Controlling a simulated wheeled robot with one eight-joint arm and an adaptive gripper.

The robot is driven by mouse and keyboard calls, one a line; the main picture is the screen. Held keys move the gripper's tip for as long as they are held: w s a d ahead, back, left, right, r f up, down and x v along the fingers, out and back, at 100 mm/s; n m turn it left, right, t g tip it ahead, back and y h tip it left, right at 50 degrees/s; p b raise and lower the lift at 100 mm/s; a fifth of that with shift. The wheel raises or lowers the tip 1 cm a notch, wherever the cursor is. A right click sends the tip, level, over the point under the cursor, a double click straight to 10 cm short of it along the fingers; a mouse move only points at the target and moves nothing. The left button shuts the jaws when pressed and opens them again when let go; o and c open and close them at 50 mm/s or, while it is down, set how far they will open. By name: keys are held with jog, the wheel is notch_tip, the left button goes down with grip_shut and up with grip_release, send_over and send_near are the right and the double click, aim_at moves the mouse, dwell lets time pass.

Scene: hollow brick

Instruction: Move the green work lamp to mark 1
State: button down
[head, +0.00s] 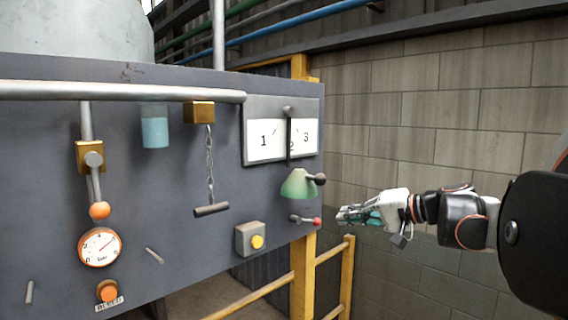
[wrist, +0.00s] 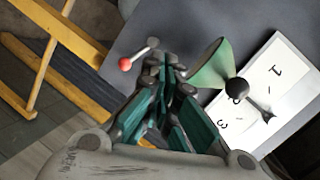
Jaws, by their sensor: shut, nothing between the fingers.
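The green work lamp (head: 299,184), a cone-shaped shade with a dark round knob on its right, is at the right end of the grey panel, just below the marked plate. The white plate (head: 265,140) carries marks 1, 2 and 3; a dark upright bar (head: 289,140) partly covers mark 2, above the lamp. My gripper (head: 340,215) is shut and empty, right of and below the lamp, apart from it. In the wrist view, the lamp (wrist: 208,72) is right of my fingertips (wrist: 168,68), with the plate (wrist: 285,65) beyond.
A small red-tipped lever (head: 305,220) sits close left of my gripper. A yellow button box (head: 249,239), a chain with a handle (head: 211,209) and a gauge (head: 99,247) are further left. Yellow railings (head: 335,250) stand below. A block wall (head: 450,110) is behind; open space lies between.

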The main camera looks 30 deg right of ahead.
jog(key=s+d+r+m+t+p, duration=0.1)
jog(key=s+d+r+m+t, duration=0.15)
jog(key=r, duration=0.25)
jog(key=s+d+r+m+t+p, duration=0.1)
jog(key=s+d+r, duration=0.3)
jog(key=r, duration=0.1)
jog(key=w+a+p, duration=0.3)
jog(key=w+a, duration=0.4)
jog(key=w, duration=0.2)
jog(key=shift+w+f, duration=0.25)
jog(key=shift+w, duration=0.1)
jog(key=shift+a, duration=0.1)
